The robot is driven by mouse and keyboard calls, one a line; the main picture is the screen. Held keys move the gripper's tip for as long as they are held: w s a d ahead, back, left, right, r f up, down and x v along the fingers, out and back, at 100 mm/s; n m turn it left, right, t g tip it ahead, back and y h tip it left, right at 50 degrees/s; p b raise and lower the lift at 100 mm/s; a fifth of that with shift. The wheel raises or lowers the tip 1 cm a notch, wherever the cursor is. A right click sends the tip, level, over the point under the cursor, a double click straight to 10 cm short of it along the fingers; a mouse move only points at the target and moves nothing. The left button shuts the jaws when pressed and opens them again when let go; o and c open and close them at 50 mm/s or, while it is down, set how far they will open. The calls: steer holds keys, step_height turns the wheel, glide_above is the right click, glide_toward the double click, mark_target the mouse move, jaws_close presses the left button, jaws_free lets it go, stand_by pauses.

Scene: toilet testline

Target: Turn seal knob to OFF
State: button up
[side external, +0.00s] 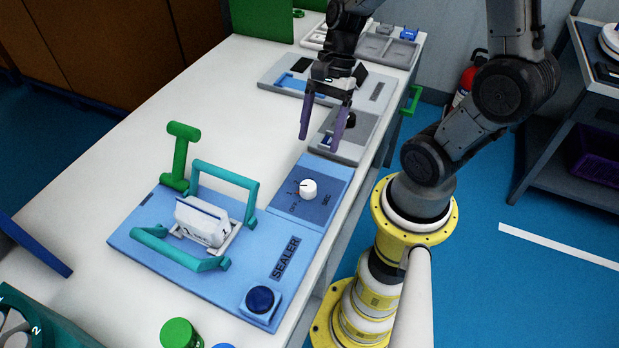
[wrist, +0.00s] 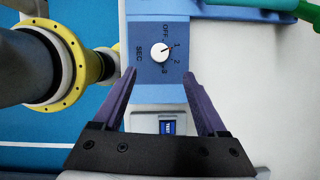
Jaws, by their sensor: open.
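The white seal knob (side external: 308,188) stands on the dark blue panel at the far right corner of the blue SEALER base (side external: 150,250). My gripper (side external: 321,140) is open and empty, above and beyond the knob in the side view. In the wrist view, the gripper (wrist: 160,74) has its purple fingers spread, with the knob ahead of the gap between them, untouched.
A white packet (side external: 202,222) lies between the handles. A blue button (side external: 261,299) is at the front. A grey device (side external: 352,128) stands behind the sealer.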

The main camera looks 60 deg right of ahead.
mark_target(308, 185)
steer(key=x, duration=1.1)
jaws_close()
